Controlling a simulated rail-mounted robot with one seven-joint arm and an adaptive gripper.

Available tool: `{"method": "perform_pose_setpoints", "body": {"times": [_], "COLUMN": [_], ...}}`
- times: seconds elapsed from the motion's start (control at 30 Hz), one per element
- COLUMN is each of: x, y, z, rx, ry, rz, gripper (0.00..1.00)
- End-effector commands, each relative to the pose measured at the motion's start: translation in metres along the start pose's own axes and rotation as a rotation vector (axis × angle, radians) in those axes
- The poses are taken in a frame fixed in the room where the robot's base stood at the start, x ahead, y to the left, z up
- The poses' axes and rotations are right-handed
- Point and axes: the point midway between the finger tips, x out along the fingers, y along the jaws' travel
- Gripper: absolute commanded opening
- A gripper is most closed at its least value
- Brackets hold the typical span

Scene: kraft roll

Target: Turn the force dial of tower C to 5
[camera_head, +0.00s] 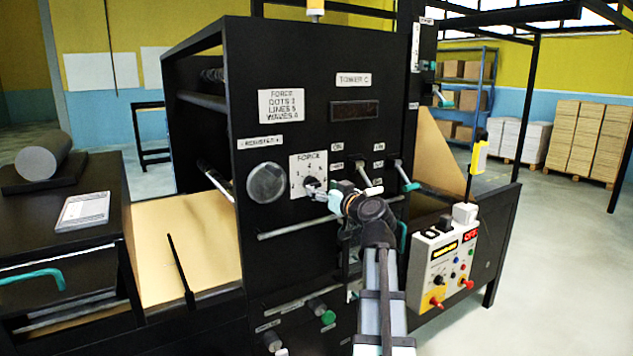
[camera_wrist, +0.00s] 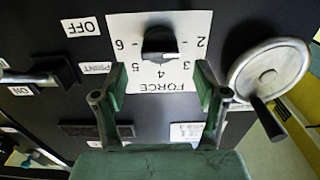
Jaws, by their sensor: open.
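The force dial of tower C is a black knob (camera_wrist: 160,43) on a white plate (camera_wrist: 190,22) marked FORCE, upside down in the wrist view. The numbers 2 to 6 show around the knob. I cannot read its pointer for certain. In the head view the white dial plate (camera_head: 301,164) is on the black tower C panel (camera_head: 300,130), and my gripper (camera_head: 322,193) partly covers the knob. In the wrist view my gripper (camera_wrist: 160,72) is open, its two green fingers spread on either side of the plate's lower part, with nothing between them.
A silver handwheel (camera_head: 266,182) with a black handle (camera_wrist: 267,118) is close beside the dial. On the dial's other side is a PRINT lever (camera_wrist: 35,77) with ON and OFF labels. A horizontal bar (camera_head: 290,229) runs below the dial.

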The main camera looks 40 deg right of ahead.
Motion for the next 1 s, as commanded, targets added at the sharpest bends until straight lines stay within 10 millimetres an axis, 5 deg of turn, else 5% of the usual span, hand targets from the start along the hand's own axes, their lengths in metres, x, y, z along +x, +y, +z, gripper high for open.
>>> {"method": "perform_pose_setpoints", "body": {"times": [0.23, 0.67, 0.83, 1.0], "x": [0.032, 0.038, 0.038, 0.038], "y": [0.001, 0.0, 0.0, 0.0], "z": [-0.001, 0.0, 0.0, 0.0], "rx": [0.001, 0.0, 0.001, 0.001], "ry": [0.0, 0.0, 0.0, 0.0], "rz": [0.0, 0.0, 0.0, 0.0], "gripper": [0.72, 0.72, 0.12, 0.12]}}
